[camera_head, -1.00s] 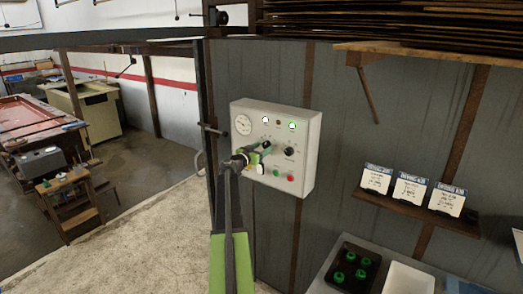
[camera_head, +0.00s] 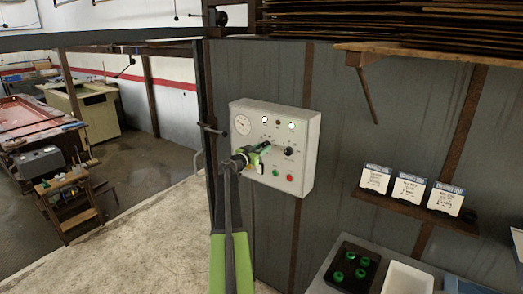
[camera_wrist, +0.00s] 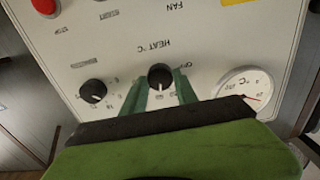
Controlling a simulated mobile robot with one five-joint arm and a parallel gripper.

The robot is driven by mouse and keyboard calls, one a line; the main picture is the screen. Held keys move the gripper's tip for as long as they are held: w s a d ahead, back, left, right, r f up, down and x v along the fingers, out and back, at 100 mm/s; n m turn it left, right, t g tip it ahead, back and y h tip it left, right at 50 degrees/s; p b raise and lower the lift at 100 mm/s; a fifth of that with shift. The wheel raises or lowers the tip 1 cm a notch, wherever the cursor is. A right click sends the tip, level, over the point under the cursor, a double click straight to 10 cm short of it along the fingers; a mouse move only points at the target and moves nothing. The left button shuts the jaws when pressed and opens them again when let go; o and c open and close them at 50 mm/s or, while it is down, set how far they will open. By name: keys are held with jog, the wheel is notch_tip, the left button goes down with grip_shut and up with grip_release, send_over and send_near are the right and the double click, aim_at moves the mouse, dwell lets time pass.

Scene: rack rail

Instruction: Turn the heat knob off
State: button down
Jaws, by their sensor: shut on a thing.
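The white control panel (camera_head: 305,135) is on the grey wall. The wrist view shows it upside down. The black heat knob (camera_wrist: 160,76) sits beside the "HEAT °C" lettering, with a pale mark pointing down in that view. My gripper (camera_wrist: 160,88) has one green finger on each side of this knob and is shut on it. In the head view my gripper (camera_head: 264,148) is at the panel's middle and hides the heat knob.
A second black knob (camera_wrist: 92,91) is close to the left finger in the wrist view. A round gauge (camera_wrist: 245,92), lit lamps (camera_head: 292,126) and a red button (camera_head: 290,178) are also on the panel. A shelf of cards (camera_head: 418,208) is to the right.

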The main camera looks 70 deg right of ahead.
jog(key=shift+d+r+n, duration=0.1)
jog(key=shift+d+n, duration=0.2)
jog(key=n, duration=0.4)
jog(key=shift+n, duration=0.4)
jog(key=n, duration=1.7)
jog(key=shift+d, duration=0.15)
jog(key=shift+n, duration=0.4)
jog(key=c, duration=0.9)
grip_release()
jog(key=shift+s, duration=0.1)
